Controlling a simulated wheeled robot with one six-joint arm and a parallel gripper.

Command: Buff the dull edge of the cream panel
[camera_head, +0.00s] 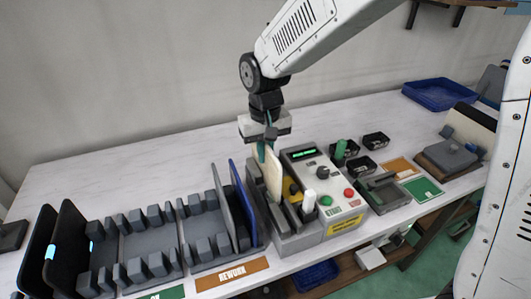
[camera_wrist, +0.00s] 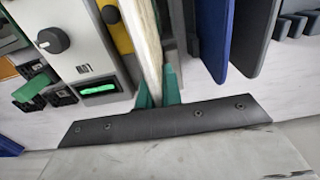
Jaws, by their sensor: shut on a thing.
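The cream panel (camera_head: 272,177) stands upright, edge-on, at the left side of the buffing machine (camera_head: 325,195). My gripper (camera_head: 262,152) is above it, shut on its top edge. In the wrist view the green fingertips (camera_wrist: 158,92) sit on both sides of the cream panel (camera_wrist: 146,45). A yellow part (camera_head: 292,190) of the machine is just right of the panel. The panel's lower edge is hidden in the machine, and I cannot tell whether it touches anything there. I cannot make out which edge is dull. The machine's display (camera_head: 304,154) is lit green.
A slotted grey rack (camera_head: 150,245) left of the machine holds a blue panel (camera_head: 244,203), a grey panel and dark panels (camera_head: 68,245). Orange REWORK (camera_head: 232,274) and green labels lie in front. Small black bins (camera_head: 376,140) and a blue tray (camera_head: 438,94) are right.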

